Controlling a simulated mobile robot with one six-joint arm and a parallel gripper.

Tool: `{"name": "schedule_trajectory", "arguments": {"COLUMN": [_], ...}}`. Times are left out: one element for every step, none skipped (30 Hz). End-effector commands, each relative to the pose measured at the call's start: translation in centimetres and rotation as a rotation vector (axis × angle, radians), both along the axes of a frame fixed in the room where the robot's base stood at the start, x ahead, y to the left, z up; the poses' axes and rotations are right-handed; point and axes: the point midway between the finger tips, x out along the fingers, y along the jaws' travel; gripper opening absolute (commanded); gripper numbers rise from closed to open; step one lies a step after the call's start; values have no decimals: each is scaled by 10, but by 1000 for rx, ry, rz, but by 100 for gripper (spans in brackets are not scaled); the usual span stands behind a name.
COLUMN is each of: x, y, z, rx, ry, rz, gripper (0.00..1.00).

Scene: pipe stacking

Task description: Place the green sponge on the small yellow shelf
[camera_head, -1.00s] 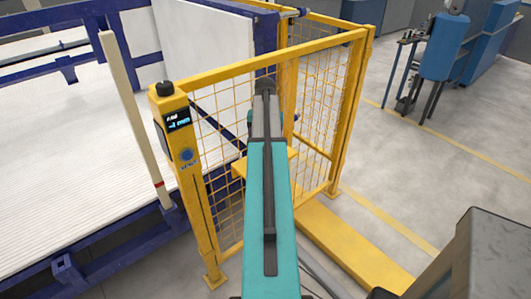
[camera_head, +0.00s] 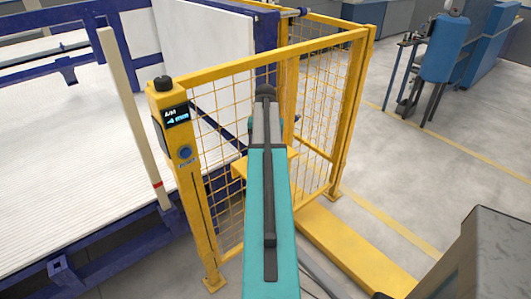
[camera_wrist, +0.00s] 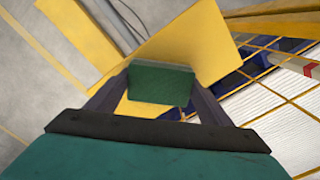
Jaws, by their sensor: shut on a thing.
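The green sponge (camera_wrist: 160,84) shows in the wrist view, held between the two fingers of my gripper (camera_wrist: 158,92). The small yellow shelf (camera_wrist: 192,48) is a flat plate beyond the sponge in the wrist view, with the sponge overlapping part of it. I cannot tell whether the sponge touches the shelf. In the head view, the left edge of the shelf (camera_head: 238,171) shows beside my teal arm, inside the yellow mesh fence. My arm hides most of the shelf there, and my gripper is not clearly visible in that view.
The yellow mesh fence (camera_head: 218,150) stands close to the left of my arm, with a post carrying a small display (camera_head: 177,116). A second mesh panel (camera_head: 318,130) stands to the right. A white ribbed bed (camera_head: 70,160) lies at the left. Open floor is at the right.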

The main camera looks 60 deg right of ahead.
Motion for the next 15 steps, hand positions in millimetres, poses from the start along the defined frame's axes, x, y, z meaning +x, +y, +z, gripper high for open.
{"name": "schedule_trajectory", "arguments": {"x": [0,0,0,0,0,0,0,0,0,0,0,0,0,0,0], "y": [0,0,0,0,0,0,0,0,0,0,0,0,0,0,0], "z": [0,0,0,0,-1,-2,-2,-2,-1,-1,-1,-1,-1,-1,-1], "rx": [0,0,0,0,0,0,0,0,0,0,0,0,0,0,0], "ry": [0,0,0,0,0,0,0,0,0,0,0,0,0,0,0], "rz": [0,0,0,0,0,0,0,0,0,0,0,0,0,0,0], "gripper": [56,56,56,56,56,56,75,80,87,92,92,92,92,92,92]}}
